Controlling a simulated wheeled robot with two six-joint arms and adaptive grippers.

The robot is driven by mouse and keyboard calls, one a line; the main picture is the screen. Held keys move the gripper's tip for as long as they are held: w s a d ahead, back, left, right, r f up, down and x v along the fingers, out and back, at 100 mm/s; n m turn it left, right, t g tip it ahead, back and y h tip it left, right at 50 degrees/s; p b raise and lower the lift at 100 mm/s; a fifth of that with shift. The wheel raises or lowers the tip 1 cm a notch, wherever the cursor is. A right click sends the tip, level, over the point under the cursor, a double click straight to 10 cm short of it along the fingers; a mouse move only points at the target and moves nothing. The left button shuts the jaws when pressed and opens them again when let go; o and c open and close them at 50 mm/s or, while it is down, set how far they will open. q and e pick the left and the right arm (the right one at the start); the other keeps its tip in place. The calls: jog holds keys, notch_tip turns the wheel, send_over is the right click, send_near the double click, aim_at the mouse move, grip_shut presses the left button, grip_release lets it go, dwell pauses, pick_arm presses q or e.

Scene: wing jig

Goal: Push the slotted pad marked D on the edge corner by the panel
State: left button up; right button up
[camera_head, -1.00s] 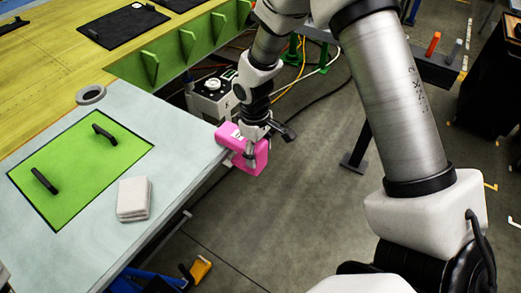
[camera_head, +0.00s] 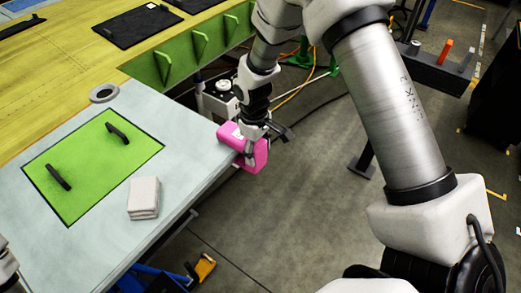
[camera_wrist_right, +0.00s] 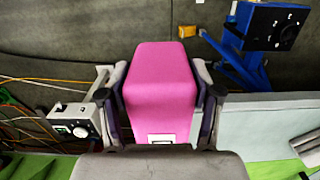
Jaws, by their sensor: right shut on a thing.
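The slotted pad (camera_head: 259,153) is a pink block with a white label. My right gripper (camera_head: 247,148) is shut on it, and in the right wrist view the fingers grip the pad (camera_wrist_right: 160,85) from both sides. The label faces the wrist camera, but its letter is too small to read. In the head view the pad is at the right corner of the pale panel (camera_head: 185,140), overlapping the edge. The slot is hidden, so I cannot tell whether it is around the edge. My left gripper is out of view; only a bit of that arm shows at the left.
A green inset (camera_head: 90,165) with two black handles and a white folded cloth (camera_head: 143,196) lie on the panel. A white device with a knob (camera_wrist_right: 75,122) stands behind. Open floor lies right of the corner.

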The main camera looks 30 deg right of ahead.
jog(key=shift+w+a+f, duration=0.1)
jog(key=shift+w+a, duration=0.1)
jog(key=shift+w, duration=0.35)
jog(key=shift+w+a, duration=0.2)
jog(key=shift+w, duration=0.3)
jog(key=shift+p, duration=0.3)
jog(key=shift+w, duration=0.1)
jog(key=o, duration=1)
jog(key=shift+o, duration=1.1)
jog(key=shift+w+a, duration=0.15)
